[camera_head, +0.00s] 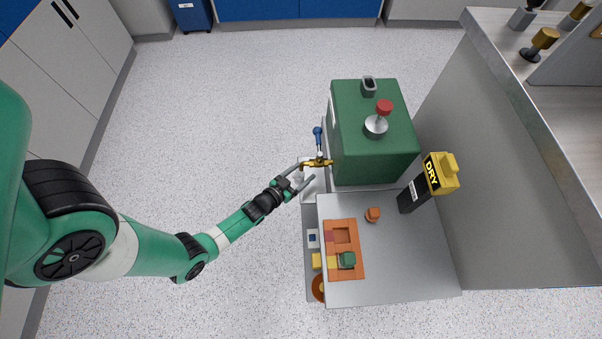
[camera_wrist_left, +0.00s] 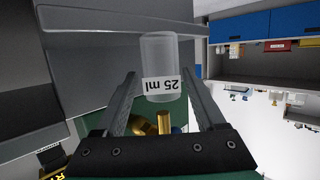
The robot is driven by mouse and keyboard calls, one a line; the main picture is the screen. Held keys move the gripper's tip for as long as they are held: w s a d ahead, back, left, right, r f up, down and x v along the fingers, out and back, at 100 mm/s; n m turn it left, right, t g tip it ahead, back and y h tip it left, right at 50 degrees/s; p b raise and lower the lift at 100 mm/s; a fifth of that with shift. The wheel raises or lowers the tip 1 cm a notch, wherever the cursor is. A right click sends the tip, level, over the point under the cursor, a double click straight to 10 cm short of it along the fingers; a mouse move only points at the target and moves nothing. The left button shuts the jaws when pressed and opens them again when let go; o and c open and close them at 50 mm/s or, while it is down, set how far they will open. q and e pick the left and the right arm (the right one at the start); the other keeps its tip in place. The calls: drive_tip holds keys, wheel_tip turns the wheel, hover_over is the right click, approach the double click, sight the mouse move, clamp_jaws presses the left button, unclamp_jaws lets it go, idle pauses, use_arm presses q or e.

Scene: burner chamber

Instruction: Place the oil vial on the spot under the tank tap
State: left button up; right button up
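The oil vial (camera_wrist_left: 160,65), clear and labelled "25 ml", shows upside down in the left wrist view. Its base end is by a grey ledge (camera_wrist_left: 100,28). My left gripper (camera_head: 308,171) is open, its fingers on either side of the vial with a gap visible on each side. The brass tank tap (camera_head: 318,163) with a blue handle sits on the side of the green tank (camera_head: 372,145), right over the gripper in the head view. In the wrist view the brass tap (camera_wrist_left: 145,126) shows between the fingers. The spot itself is hidden. My right gripper is not in view.
A grey table holds an orange tray (camera_head: 358,265) with coloured blocks, and an orange piece (camera_head: 373,214) beside it. A grey wall (camera_head: 480,150) bounds the right. Open floor lies left of the table.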

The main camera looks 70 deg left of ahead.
use_arm(q)
drive_tip(key=shift+w, duration=0.15)
drive_tip(key=shift+s, duration=0.3)
drive_tip(key=p+v, duration=0.6)
drive_tip(key=v, duration=0.6)
drive_tip(key=shift+f, duration=0.1)
